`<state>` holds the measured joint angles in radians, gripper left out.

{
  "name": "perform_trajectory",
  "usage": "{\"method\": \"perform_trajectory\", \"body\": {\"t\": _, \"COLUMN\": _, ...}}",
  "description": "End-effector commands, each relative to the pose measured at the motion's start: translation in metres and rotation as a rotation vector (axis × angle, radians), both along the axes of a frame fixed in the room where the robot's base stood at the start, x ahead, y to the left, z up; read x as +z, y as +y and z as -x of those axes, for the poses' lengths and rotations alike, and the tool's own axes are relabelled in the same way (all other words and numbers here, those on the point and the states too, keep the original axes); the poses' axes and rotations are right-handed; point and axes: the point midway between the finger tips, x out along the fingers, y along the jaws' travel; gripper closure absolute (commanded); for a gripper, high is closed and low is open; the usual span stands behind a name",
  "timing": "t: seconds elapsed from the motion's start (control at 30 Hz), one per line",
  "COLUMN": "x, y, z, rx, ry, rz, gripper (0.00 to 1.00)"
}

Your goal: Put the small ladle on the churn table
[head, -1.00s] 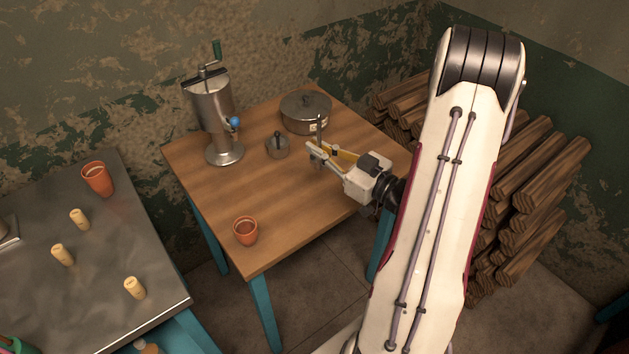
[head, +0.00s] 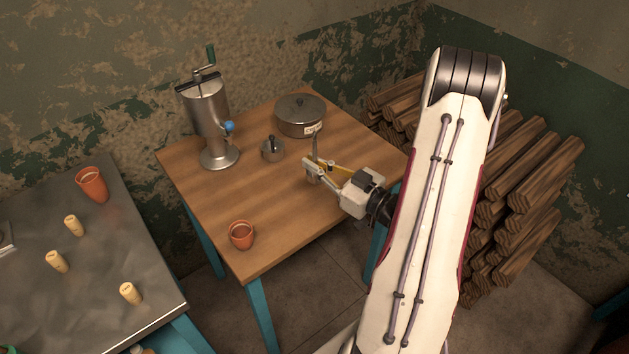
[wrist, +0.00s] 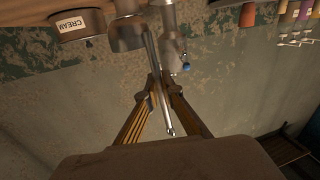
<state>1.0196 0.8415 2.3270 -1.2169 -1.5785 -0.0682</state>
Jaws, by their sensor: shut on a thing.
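In the wrist view the handle (wrist: 159,90) runs between the two fingers. The ladle's lower end is hidden by my fingers in the head view. The churn table (head: 270,215) is a wooden top on blue legs. My gripper is over its right part, in front of the lidded pot (head: 301,117). I cannot tell whether the ladle touches the wood.
A metal churn (head: 209,125) with a crank stands at the table's back left. An orange cup (head: 241,235) stands near the front corner. The table's middle and front are clear. Stacked logs (head: 530,175) lie to the right.

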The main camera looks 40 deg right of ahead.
Motion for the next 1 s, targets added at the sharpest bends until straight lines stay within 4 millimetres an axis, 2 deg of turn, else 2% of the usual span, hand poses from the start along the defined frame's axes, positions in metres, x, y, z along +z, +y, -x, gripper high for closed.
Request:
{"method": "perform_trajectory", "body": {"t": 0.2, "x": -0.016, "y": 0.0, "z": 0.0, "rx": 0.0, "ry": 0.001, "rz": -0.001, "gripper": 1.0}}
{"method": "perform_trajectory", "body": {"t": 0.77, "x": -0.022, "y": 0.0, "z": 0.0, "rx": 0.0, "ry": 0.0, "rz": -0.001, "gripper": 1.0}}
{"method": "perform_trajectory", "body": {"t": 1.0, "x": -0.04, "y": 0.0, "z": 0.0, "rx": 0.0, "ry": 0.0, "rz": -0.002, "gripper": 1.0}}
